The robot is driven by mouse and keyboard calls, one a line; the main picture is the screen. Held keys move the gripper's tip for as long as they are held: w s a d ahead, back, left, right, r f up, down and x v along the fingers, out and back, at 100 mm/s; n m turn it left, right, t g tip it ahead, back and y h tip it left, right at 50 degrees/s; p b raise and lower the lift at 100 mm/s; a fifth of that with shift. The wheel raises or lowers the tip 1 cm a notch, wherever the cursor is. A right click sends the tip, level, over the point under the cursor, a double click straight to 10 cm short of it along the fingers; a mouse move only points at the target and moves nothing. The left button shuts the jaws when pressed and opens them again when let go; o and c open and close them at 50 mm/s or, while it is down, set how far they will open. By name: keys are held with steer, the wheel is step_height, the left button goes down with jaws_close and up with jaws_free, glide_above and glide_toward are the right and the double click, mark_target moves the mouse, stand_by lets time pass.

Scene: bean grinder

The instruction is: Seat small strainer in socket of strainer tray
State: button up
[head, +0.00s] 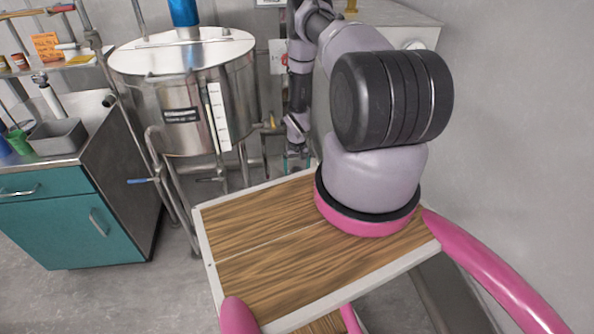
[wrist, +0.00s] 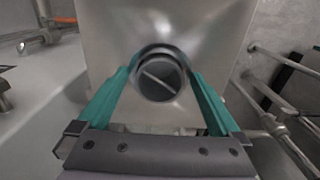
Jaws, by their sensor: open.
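In the wrist view, a round metal cup-like piece (wrist: 159,76) with a dark inside and a pale diagonal bar shows at the middle of a pale metal panel or tray (wrist: 120,30). It may be the small strainer or the socket; I cannot tell which, nor whether it is seated. My gripper (wrist: 160,80) has its teal fingers spread, one on each side of the round piece. I cannot tell whether they touch it. In the head view, my gripper (head: 295,160) is small and low beyond the wooden top, and neither strainer nor tray can be made out there.
A steel tank (head: 185,95) on pipe legs stands left of my arm. A teal cabinet (head: 75,215) with a grey bin (head: 57,136) on top is at the far left. Metal pipes (wrist: 285,125) run along the right of the wrist view. Grey floor shows between cabinet and tank.

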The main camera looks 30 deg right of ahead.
step_height(320, 180, up, 11)
steer(key=shift+f, duration=0.15)
steer(key=shift+w, duration=0.1)
stand_by(0.5)
